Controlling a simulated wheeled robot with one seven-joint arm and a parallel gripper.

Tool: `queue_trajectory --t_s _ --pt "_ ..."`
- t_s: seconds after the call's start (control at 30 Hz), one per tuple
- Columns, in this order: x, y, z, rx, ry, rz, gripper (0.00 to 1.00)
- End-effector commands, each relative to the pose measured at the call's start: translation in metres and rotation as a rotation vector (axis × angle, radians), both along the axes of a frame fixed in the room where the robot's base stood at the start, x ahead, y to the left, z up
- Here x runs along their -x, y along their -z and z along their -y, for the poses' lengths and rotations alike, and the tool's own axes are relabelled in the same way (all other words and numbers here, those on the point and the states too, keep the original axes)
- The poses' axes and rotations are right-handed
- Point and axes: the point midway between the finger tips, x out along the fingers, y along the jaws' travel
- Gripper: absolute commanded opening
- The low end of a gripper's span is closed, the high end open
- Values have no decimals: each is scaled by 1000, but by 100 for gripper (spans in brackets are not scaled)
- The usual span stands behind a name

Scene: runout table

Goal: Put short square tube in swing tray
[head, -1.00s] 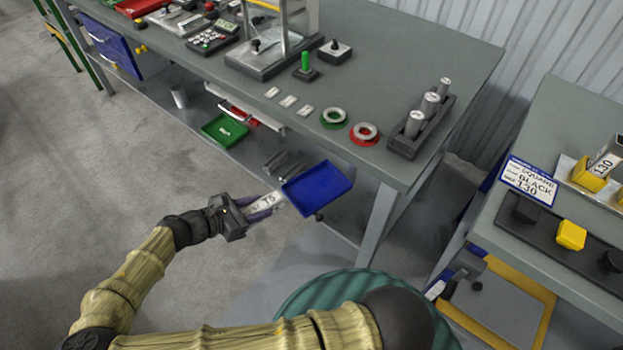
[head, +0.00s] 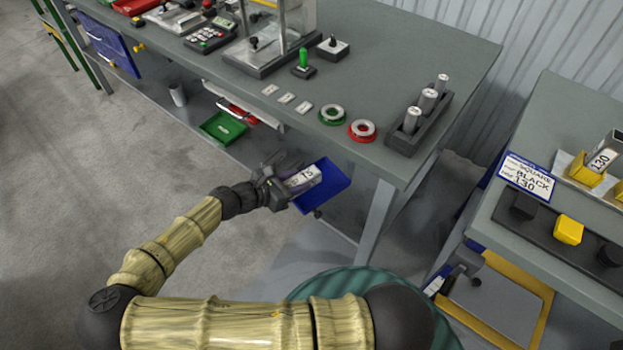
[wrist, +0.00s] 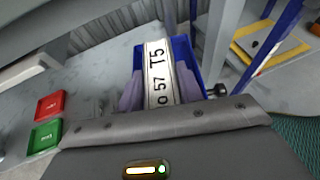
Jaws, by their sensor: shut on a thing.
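The blue swing tray (head: 332,192) is below the table's front edge. In the head view the tube overlaps the tray's left and middle part. In the wrist view the tray (wrist: 196,62) shows behind and around the tube's far part. I cannot tell whether the tube touches the tray floor; the gripper hides the tray's left end.
The grey table (head: 385,165) stands just behind the tray, with a leg (head: 378,212) to its right. On it are a green ring (head: 331,115), a red ring (head: 361,130) and a rack of cylinders (head: 418,130). A green bin (head: 222,128) sits below left. A second bench (head: 560,150) is at right.

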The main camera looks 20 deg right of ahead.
Motion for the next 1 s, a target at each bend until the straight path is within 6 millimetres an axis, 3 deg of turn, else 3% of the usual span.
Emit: queue_trajectory --t_s 0.13,0.3,0.63,0.9,1.0 --pt "-11 0 31 2 6 2 10" --pt "-20 0 50 1 0 1 10" --pt "-20 2 51 1 -1 0 10" --pt "-20 33 52 3 0 -1 10" --pt "-21 35 52 0 1 1 10"
